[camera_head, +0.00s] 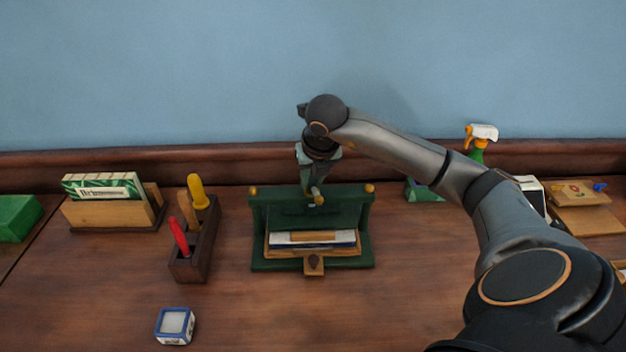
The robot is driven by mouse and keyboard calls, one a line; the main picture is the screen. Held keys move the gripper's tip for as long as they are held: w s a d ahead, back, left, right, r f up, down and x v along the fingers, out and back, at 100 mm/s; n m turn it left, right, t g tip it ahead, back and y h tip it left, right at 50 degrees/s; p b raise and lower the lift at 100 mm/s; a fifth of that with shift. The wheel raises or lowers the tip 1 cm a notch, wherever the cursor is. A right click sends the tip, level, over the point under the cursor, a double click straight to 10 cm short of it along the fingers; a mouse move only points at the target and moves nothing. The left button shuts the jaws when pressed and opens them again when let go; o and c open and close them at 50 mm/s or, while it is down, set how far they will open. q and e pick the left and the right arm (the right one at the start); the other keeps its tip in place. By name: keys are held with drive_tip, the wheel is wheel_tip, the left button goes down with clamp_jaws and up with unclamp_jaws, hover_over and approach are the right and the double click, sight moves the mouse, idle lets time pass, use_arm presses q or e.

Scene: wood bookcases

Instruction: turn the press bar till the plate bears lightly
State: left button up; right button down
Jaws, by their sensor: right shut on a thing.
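A green press (260,222) stands in the middle of the wooden table. A book or stack with a white and dark edge (290,240) lies in it on a wooden board. The top of the press has brass-coloured knobs (369,188) at its ends. My right gripper (316,188) points down over the middle of the press top and is shut on the press bar, which its fingers mostly hide. The gap between the plate and the stack is too small to tell. My left gripper is not in view.
Left of the press stands a dark tool holder (207,240) with red and yellow handles. A wooden rack (100,215) holds green cards. A small blue-and-white box (175,325) lies in front. A spray bottle (480,140) stands behind my right arm. The front middle of the table is clear.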

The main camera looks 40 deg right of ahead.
drive_tip(key=m+h, duration=0.1)
drive_tip(key=m, duration=0.2)
drive_tip(key=shift+w+a+m+g, duration=0.1)
drive_tip(key=shift+w+m+g, duration=0.05)
drive_tip(key=shift+m+g, duration=0.2)
drive_tip(key=m+g+h, duration=0.1)
drive_tip(key=m, duration=0.2)
drive_tip(key=shift+r+m, duration=0.1)
drive_tip(key=shift+m, duration=0.25)
drive_tip(key=shift+w+m+g, duration=0.1)
drive_tip(key=shift+m+g, duration=0.45)
drive_tip(key=shift+m, duration=0.55)
drive_tip(key=shift+m+g+p, duration=0.4)
drive_tip(key=shift+m+p, duration=0.1)
drive_tip(key=shift+m, duration=0.6)
drive_tip(key=shift+h, duration=0.3)
drive_tip(key=c, duration=0.7)
unclamp_jaws()
